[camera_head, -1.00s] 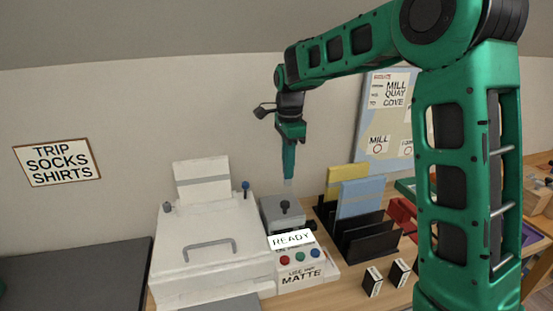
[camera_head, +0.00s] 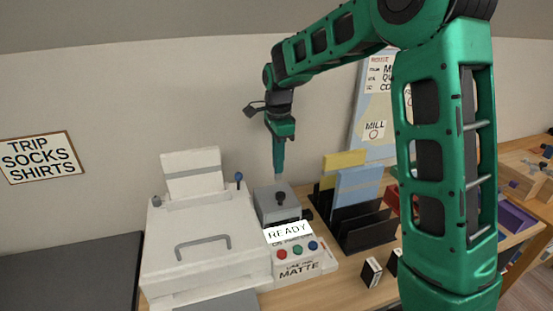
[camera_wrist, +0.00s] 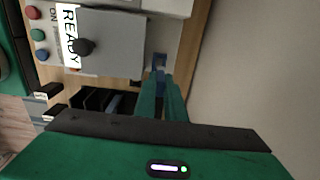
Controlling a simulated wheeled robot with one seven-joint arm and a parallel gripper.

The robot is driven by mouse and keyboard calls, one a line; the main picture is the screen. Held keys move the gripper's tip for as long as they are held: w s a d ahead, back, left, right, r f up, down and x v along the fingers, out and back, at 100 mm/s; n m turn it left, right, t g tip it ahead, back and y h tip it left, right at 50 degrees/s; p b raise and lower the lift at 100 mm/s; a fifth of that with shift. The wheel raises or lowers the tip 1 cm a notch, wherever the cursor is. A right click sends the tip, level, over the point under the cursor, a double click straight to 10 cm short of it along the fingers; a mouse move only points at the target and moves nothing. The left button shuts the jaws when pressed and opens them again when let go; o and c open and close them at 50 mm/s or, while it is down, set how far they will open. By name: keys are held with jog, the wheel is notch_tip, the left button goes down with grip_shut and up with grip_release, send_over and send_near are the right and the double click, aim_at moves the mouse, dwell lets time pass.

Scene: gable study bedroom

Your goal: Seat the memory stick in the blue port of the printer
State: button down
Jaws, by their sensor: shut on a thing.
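The white printer (camera_head: 205,235) stands on the desk, with a grey box-like part (camera_head: 277,203) at its right side. My gripper (camera_head: 279,168) points down just behind and above the grey part. In the wrist view my gripper (camera_wrist: 161,92) is shut on the memory stick (camera_wrist: 159,75), mostly hidden between the fingers. A small blue patch (camera_wrist: 160,59), seemingly the blue port, lies just beyond the fingertips beside the grey part. I cannot tell whether the stick touches it.
A READY sign (camera_head: 289,233) and coloured buttons (camera_head: 297,250) are at the printer's front right. A black file rack (camera_head: 362,228) with yellow and blue folders stands close on the right. The wall is behind. Small black-and-white boxes (camera_head: 372,272) sit in front.

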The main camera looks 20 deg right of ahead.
jog(key=shift+f, duration=2.1)
jog(key=shift+s+f, duration=0.15)
jog(key=shift+f, duration=1.5)
jog(key=c, duration=1.8)
grip_release()
jog(key=shift+o, duration=0.2)
jog(key=shift+r, duration=0.1)
notch_tip(320, 180, up, 10)
jog(key=shift+r, duration=0.25)
